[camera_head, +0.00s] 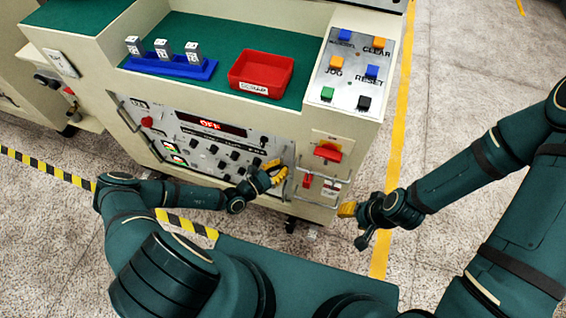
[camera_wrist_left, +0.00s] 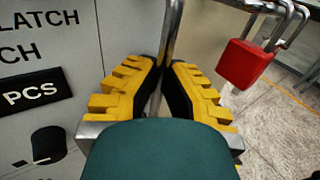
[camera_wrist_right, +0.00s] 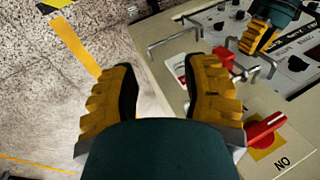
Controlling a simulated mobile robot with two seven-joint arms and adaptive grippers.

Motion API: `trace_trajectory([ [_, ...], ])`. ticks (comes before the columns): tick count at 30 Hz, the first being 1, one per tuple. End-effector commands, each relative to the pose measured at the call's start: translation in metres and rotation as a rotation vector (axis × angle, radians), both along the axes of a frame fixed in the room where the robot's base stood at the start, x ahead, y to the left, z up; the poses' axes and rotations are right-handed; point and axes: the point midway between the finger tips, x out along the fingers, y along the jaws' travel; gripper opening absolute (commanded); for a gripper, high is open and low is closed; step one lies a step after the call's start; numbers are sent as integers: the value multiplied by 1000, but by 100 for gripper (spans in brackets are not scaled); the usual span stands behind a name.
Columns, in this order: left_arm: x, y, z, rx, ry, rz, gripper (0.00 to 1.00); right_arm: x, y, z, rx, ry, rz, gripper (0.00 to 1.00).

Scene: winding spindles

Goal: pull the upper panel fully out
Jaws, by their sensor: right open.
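The upper panel (camera_head: 240,152) is a grey front plate with a red-lit display, knobs and a metal handle at each end. Its lettered right part also shows in the left wrist view (camera_wrist_left: 70,30). My left gripper (camera_head: 274,172) is at the panel's right handle (camera_wrist_left: 172,35), with its yellow fingers closed on the upright bar from both sides. The fingers hide part of that handle. My right gripper (camera_head: 347,209) is open and empty, right of the cabinet's front corner. Its spread fingers show in the right wrist view (camera_wrist_right: 163,75).
A red padlock (camera_wrist_left: 245,62) hangs on metal bars just right of the left gripper. A red rotary switch (camera_head: 328,152) sits above it. A red bin (camera_head: 261,75) and a blue rack (camera_head: 170,67) stand on the green top. The floor at right is clear.

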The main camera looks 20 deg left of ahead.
Motion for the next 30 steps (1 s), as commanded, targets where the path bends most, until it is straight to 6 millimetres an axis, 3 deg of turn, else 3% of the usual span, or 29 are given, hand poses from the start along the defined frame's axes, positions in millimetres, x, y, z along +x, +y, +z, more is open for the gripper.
trace_trajectory([
  [9,-77,1,3,-2,11,-3,0,10,-2,36,-5,-22,-18,47],
  [15,-134,2,2,-2,10,-3,0,16,-3,51,-8,-36,-28,47],
  [24,-210,5,0,-2,9,-2,0,20,-4,59,-9,-44,-34,47],
  [30,-246,7,-1,-1,7,-1,0,20,-4,60,-11,-45,-35,47],
])
